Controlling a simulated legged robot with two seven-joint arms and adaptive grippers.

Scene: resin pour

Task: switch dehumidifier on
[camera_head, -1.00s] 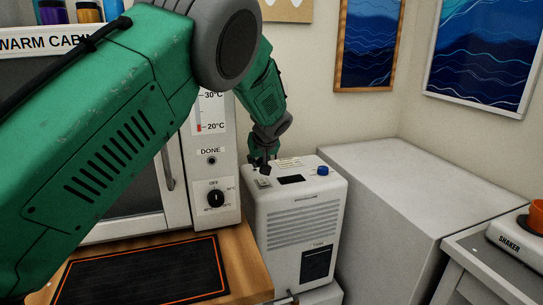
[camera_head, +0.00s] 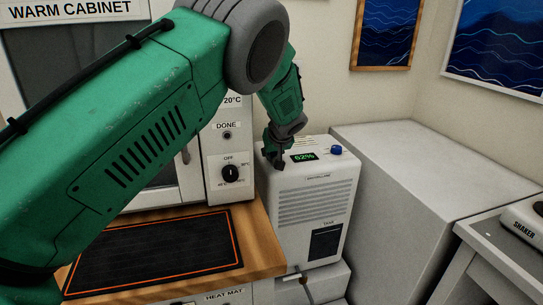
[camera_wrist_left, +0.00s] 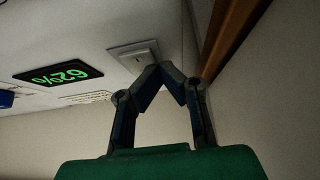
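The white dehumidifier (camera_head: 311,210) stands right of the warm cabinet. Its display (camera_head: 304,157) is lit green and reads 62%. A blue knob (camera_head: 336,149) sits right of the display on its top. In the left wrist view the display (camera_wrist_left: 58,74) shows upside down beside a white rocker switch (camera_wrist_left: 133,56). My left gripper (camera_head: 279,166) is at the top left of the dehumidifier, over the switch, which it hides in the head view. In the wrist view the left gripper's fingertips (camera_wrist_left: 160,72) meet, close to the switch; contact is unclear. My right gripper is out of view.
The warm cabinet (camera_head: 215,178) with a dial stands left of the dehumidifier. A black heat mat (camera_head: 150,255) with an orange border lies on the wooden bench. A large white box (camera_head: 400,150) is close on the right, with the shaker (camera_head: 525,220) beyond it.

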